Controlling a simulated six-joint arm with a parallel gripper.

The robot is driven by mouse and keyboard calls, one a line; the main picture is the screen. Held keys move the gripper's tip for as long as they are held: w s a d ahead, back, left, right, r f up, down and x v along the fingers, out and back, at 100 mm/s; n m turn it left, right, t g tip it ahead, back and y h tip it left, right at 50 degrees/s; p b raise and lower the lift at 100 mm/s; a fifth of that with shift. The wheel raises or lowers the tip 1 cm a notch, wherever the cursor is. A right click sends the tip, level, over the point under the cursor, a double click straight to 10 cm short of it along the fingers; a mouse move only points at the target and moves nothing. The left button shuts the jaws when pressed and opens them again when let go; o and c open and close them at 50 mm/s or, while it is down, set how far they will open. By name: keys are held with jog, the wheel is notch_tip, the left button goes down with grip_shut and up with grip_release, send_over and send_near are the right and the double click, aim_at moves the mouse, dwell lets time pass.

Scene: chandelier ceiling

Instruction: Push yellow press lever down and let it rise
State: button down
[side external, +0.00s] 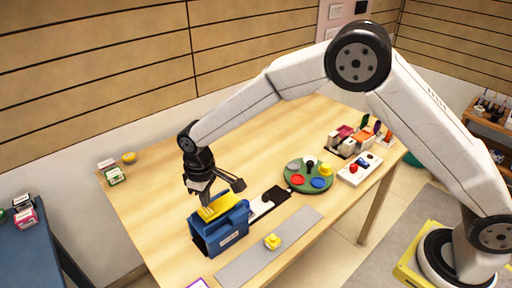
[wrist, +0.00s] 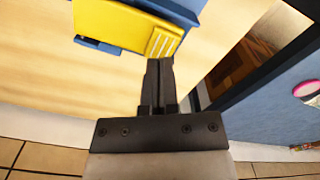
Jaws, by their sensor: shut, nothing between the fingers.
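The blue press (side external: 224,230) stands on the wooden table near its front-left part. Its yellow lever (side external: 220,208) lies along the top; I cannot tell how far it is pressed. In the wrist view the yellow lever (wrist: 118,25) has a ribbed end at its right, over the blue body (wrist: 182,8). My gripper (side external: 206,202) points down at the lever's far-left end. In the wrist view my gripper's fingers (wrist: 158,62) are shut together and empty, their tips close to the ribbed end. I cannot tell whether they touch it.
A green round tray (side external: 308,175) with coloured discs, a white switch panel (side external: 360,169) and an organizer (side external: 350,142) stand to the right. Small boxes (side external: 114,175) sit at the back left.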

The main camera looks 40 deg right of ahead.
aim_at(209, 210)
jog(key=shift+f, duration=0.2)
jog(key=shift+f, duration=1)
jog(key=shift+d+f, duration=0.2)
jog(key=shift+f, duration=1.1)
dwell(0.4)
jog(key=shift+r, duration=0.1)
jog(key=shift+a+r, duration=0.2)
jog(key=shift+r, duration=1.95)
jog(key=shift+a+r, duration=0.15)
jog(key=shift+r, duration=1.95)
jog(key=shift+d+r, duration=0.1)
jog(key=shift+d, duration=0.15)
jog(key=s+d+r+m+t, duration=0.2)
jog(key=s+d+m, duration=0.4)
jog(key=s+d, duration=1.4)
jog(key=shift+d+t, duration=0.3)
jog(key=shift+d, duration=0.5)
